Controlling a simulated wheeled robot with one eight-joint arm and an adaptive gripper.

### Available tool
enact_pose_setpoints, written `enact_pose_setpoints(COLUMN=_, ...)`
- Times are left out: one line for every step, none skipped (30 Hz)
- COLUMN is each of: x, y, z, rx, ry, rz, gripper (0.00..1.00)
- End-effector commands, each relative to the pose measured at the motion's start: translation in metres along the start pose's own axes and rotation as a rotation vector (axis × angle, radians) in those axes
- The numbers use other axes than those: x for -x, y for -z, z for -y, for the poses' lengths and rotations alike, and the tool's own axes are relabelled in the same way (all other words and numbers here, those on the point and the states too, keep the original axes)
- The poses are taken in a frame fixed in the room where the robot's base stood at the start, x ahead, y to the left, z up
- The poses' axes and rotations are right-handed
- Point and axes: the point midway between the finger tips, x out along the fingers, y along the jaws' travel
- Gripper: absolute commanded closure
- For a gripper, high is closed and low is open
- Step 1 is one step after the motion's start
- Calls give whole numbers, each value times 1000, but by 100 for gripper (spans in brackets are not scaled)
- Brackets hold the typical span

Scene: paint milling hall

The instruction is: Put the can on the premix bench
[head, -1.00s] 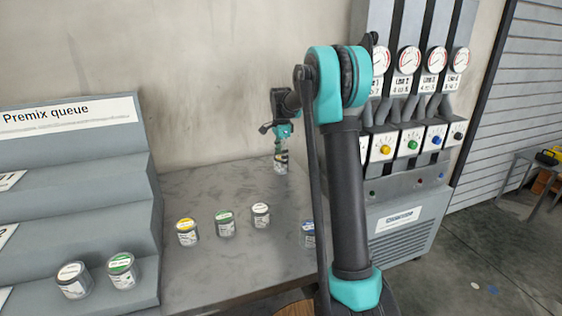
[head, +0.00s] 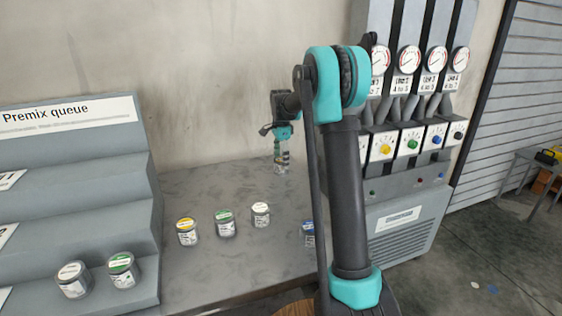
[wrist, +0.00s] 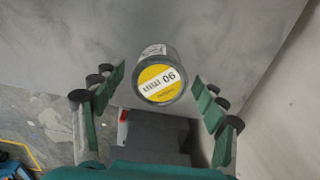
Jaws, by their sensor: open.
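The can (wrist: 160,78) with a yellow lid, marked with a number, lies between the fingers of my gripper (wrist: 158,88) in the wrist view. The gripper is open, with a gap on each side of the can. In the head view my gripper (head: 282,158) points down at the back of the grey bench (head: 200,284), near the wall. The can there is small and mostly covered by the fingers. It looks to be at the bench surface, but exact contact is too small to tell.
A yellow-lidded can (head: 187,232), a green-lidded can (head: 225,224), a white-lidded can (head: 261,215) and a partly hidden blue-labelled can (head: 308,235) stand nearer on the bench. The stepped "Premix queue" rack (head: 75,185) is left. A dispenser (head: 400,225) stands right.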

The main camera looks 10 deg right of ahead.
Motion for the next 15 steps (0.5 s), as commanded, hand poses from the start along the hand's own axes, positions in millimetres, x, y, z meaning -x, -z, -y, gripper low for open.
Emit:
enact_pose_setpoints(x=5, y=0, z=0, rx=0, ry=0, rz=0, gripper=28)
enact_pose_setpoints(x=9, y=0, z=0, rx=0, ry=0, rz=0, gripper=28)
enact_pose_setpoints(x=15, y=0, z=0, rx=0, ry=0, rz=0, gripper=28)
enact_pose_setpoints(x=20, y=0, z=0, rx=0, ry=0, rz=0, gripper=28)
enact_pose_setpoints(x=26, y=0, z=0, rx=0, ry=0, rz=0, gripper=28)
enact_pose_setpoints(x=34, y=0, z=0, rx=0, ry=0, rz=0, gripper=28)
enact_pose_setpoints(x=40, y=0, z=0, rx=0, ry=0, rz=0, gripper=28)
enact_pose_setpoints(x=47, y=0, z=0, rx=0, ry=0, rz=0, gripper=28)
enact_pose_setpoints(x=55, y=0, z=0, rx=0, ry=0, rz=0, gripper=28)
enact_pose_setpoints(x=62, y=0, z=0, rx=0, ry=0, rz=0, gripper=28)
enact_pose_setpoints(x=68, y=0, z=0, rx=0, ry=0, rz=0, gripper=28)
enact_pose_setpoints(x=76, y=0, z=0, rx=0, ry=0, rz=0, gripper=28)
enact_pose_setpoints(x=81, y=0, z=0, rx=0, ry=0, rz=0, gripper=28)
enact_pose_setpoints(x=86, y=0, z=0, rx=0, ry=0, rz=0, gripper=28)
enact_pose_setpoints(x=93, y=0, z=0, rx=0, ry=0, rz=0, gripper=28)
